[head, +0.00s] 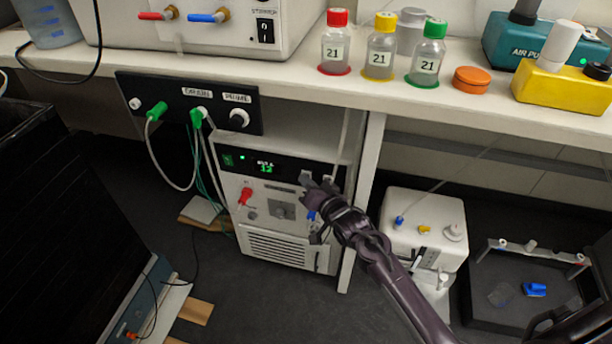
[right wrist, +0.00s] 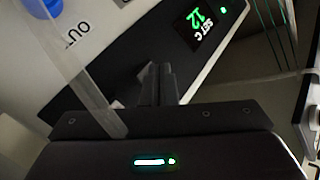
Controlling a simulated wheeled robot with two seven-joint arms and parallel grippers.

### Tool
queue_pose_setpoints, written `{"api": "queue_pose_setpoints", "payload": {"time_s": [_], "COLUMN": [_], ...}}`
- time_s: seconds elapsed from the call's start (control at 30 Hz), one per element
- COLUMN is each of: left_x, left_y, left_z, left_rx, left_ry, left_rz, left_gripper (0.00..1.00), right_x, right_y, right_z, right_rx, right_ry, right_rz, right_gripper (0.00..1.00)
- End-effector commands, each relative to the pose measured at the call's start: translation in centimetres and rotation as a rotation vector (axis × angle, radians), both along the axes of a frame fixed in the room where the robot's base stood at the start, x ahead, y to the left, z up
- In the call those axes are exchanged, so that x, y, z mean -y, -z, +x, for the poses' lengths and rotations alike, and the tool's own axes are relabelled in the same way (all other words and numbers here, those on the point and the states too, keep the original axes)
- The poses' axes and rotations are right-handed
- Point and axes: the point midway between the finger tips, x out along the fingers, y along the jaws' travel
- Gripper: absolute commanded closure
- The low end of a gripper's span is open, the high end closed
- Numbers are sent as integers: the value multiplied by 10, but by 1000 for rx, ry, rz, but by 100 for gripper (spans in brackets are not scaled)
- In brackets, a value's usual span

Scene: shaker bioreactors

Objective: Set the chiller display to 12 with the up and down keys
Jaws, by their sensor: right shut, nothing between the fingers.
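The chiller (head: 290,245) is a white unit under the bench with a black strip across its top front. Its green display (head: 265,168) is lit; in the right wrist view the display (right wrist: 200,18) reads 12, turned on its side, beside "SET C". My right gripper (head: 318,184) is shut and empty at the right part of the black strip, right of the display. In the right wrist view its fingertips (right wrist: 157,75) are together over the black panel. The up and down keys are hidden behind the gripper; I cannot tell whether it touches one. My left gripper is out of view.
A red fitting (head: 244,195) sticks out of the chiller front, left of my gripper. The bench leg (head: 363,190) stands close on the right. Tubes hang from the black panel (head: 190,98) above. Capped bottles (head: 380,50) stand on the bench. A white unit (head: 425,235) sits right on the floor.

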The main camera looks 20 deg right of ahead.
Motion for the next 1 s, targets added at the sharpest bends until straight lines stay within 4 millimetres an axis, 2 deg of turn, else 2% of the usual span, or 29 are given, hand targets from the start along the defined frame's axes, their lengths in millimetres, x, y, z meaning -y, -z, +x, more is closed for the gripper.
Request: {"api": "queue_pose_setpoints", "payload": {"time_s": [0.23,0.6,1.0], "left_x": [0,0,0], "left_y": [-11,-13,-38], "left_z": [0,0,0], "left_rx": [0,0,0], "left_ry": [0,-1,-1], "left_rz": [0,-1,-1], "left_gripper": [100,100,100], "right_x": [-5,-7,-29], "right_y": [-2,-1,-2], "right_z": [-8,-11,-43], "right_rx": [-2,0,-2], "right_ry": [0,0,0], "right_rz": [1,1,1], "right_gripper": [100,100,100]}}
